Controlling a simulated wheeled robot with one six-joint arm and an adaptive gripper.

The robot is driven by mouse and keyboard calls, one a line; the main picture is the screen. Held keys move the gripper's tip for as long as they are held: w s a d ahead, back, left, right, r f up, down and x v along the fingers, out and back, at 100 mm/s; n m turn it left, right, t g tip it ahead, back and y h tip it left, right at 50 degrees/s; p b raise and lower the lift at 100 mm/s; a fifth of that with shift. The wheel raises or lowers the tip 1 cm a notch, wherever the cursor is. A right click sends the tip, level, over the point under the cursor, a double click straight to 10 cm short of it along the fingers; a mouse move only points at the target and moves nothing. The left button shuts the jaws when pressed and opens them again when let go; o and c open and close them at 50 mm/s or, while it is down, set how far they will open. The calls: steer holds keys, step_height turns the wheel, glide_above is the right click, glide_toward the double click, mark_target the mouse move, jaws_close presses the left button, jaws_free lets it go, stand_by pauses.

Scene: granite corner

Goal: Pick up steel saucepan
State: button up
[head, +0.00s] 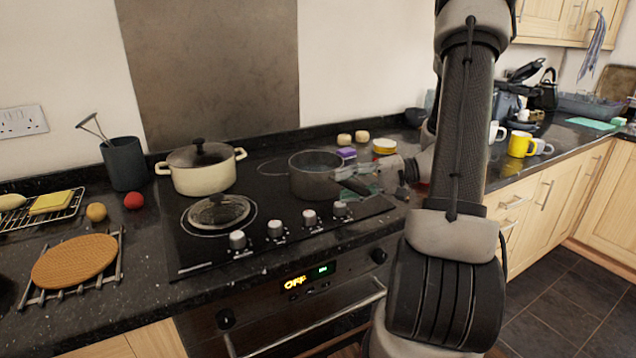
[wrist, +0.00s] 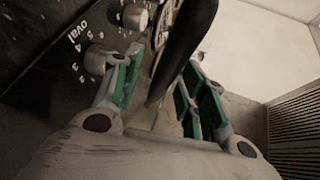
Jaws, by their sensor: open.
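The steel saucepan (head: 312,180) is a dark grey pan standing on the right part of the black hob. Its dark handle points right, towards my gripper (head: 362,182). In the wrist view the dark handle (wrist: 185,40) runs down between the green-padded fingers of my gripper (wrist: 162,88). The fingers are apart, one on each side of the handle, with visible space on the left. I cannot tell whether the right pads touch it. Part of the handle is hidden by the gripper in the head view.
A cream lidded pot (head: 203,175) stands on the hob's back left, with a round dark item (head: 218,211) in front. Control knobs (head: 275,229) line the hob's front right. Yellow mug (head: 520,145) stands right.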

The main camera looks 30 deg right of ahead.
steer(key=shift+a, duration=0.1)
jaws_close()
steer(key=shift+r, duration=0.1)
stand_by(0.4)
